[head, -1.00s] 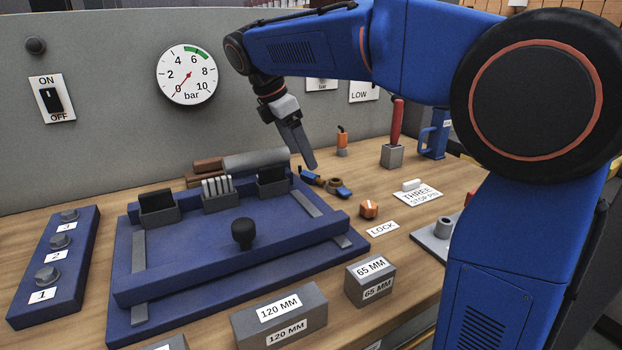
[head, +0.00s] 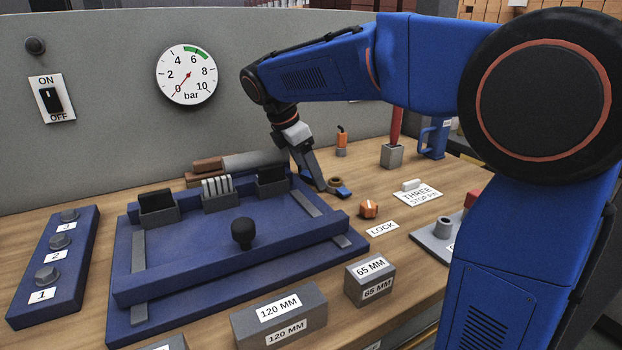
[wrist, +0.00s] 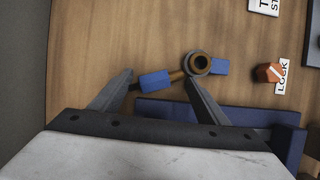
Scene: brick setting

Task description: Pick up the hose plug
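The hose plug appears to be the small blue piece with a brass-coloured end in the wrist view (wrist: 155,81). I cannot tell whether plug and ring touch. My gripper (wrist: 159,80) is open, with one finger on either side of the blue piece and no clear contact.
A blue fixture (head: 140,300) with a raised rail stands close beside the gripper. An orange knob (head: 369,209) and a LOCK label (head: 382,229) lie to the right. A grey holder with a red-handled tool (head: 392,155) and a small orange item (head: 342,142) stand behind.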

